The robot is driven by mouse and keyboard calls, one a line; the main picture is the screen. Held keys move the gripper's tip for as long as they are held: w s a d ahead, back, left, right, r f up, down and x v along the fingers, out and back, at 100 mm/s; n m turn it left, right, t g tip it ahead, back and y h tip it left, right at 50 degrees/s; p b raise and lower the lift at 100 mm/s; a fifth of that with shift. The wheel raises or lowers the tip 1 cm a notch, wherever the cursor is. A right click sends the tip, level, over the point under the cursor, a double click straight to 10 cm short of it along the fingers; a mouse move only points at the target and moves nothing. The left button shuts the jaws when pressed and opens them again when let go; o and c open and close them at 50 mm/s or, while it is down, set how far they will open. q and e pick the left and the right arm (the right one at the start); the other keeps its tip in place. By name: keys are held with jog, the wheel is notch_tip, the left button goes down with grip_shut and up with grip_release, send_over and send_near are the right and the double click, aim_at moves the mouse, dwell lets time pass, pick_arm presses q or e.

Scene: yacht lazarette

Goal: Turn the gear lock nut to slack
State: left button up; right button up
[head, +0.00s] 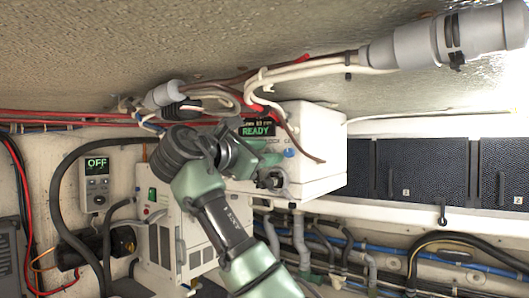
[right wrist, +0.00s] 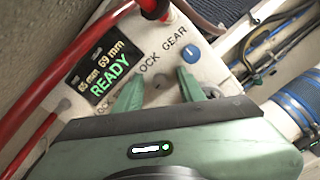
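A white box (head: 318,150) hangs under the ceiling with a lit display reading READY (head: 256,131). The right wrist view shows the same display (right wrist: 110,73), lettering including LOCK GEAR, and a blue round part with a white mark (right wrist: 189,55). A grey metallic part (right wrist: 212,92) shows partly beside the right finger. I cannot tell for sure which part is the gear lock nut. My right gripper (right wrist: 160,84) is at the box's front face, its green fingers spread apart below the lettering. I see nothing clearly clamped between them. My left gripper is not in view.
Red and white cables (head: 270,85) run over the top of the box, close to my right arm. A grey cylinder (head: 450,42) lies along the ceiling at upper right. A controller reading OFF (head: 97,165) is on the left wall. Hoses (head: 340,250) run below.

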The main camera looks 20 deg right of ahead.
jog(key=b+v, duration=0.3)
jog(key=v, duration=0.4)
jog(key=shift+s+a+b, duration=0.25)
jog(key=shift+a+b, duration=0.1)
jog(key=shift+b, duration=0.05)
jog(key=shift+w+f, duration=0.1)
